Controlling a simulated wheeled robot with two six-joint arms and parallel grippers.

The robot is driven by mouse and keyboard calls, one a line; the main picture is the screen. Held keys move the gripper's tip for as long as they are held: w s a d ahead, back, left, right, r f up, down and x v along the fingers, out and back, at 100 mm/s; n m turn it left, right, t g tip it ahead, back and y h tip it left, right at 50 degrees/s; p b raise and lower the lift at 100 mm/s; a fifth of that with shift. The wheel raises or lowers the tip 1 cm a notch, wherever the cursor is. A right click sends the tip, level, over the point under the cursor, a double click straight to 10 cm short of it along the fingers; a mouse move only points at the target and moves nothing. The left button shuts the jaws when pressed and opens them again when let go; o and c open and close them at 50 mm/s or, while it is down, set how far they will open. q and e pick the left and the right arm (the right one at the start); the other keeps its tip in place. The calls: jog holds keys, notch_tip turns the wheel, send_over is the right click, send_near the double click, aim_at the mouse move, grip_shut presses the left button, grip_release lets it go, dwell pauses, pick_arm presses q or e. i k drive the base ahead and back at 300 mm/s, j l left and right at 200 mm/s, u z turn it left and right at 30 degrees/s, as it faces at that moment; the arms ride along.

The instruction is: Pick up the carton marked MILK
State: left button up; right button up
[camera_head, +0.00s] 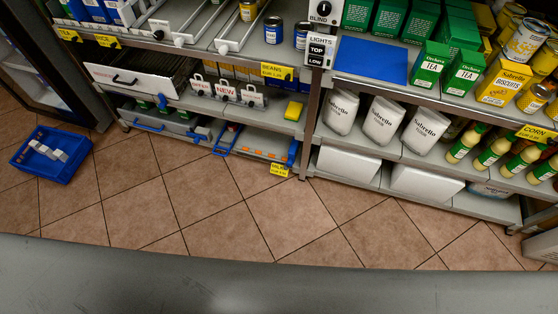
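I cannot make out a carton marked MILK anywhere in the head view. A blue crate (28,170) on the tiled floor at the left holds several small white and grey items, too small to read. Neither of my grippers is in view.
Shelves hold green tea boxes (430,64), a yellow biscuits box (504,82), white bags (382,119), several bottles (465,143) and cans (273,30). A blue mat (371,58) lies bare on the right unit. A drawer (130,78) has a black handle. The tiled floor (215,205) before the shelves is clear.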

aim_at(45, 150)
jog(key=j, duration=0.65)
jog(key=j+u, duration=0.1)
jog(key=j, duration=0.5)
jog(key=i+j, duration=0.1)
jog(key=j, duration=0.55)
jog(key=j+u, duration=0.1)
jog(key=j, duration=0.55)
jog(key=i+j, duration=0.15)
jog(key=j, duration=0.45)
jog(key=j+u, duration=0.1)
jog(key=j, duration=0.55)
jog(key=i+j, duration=0.15)
jog(key=j, duration=0.45)
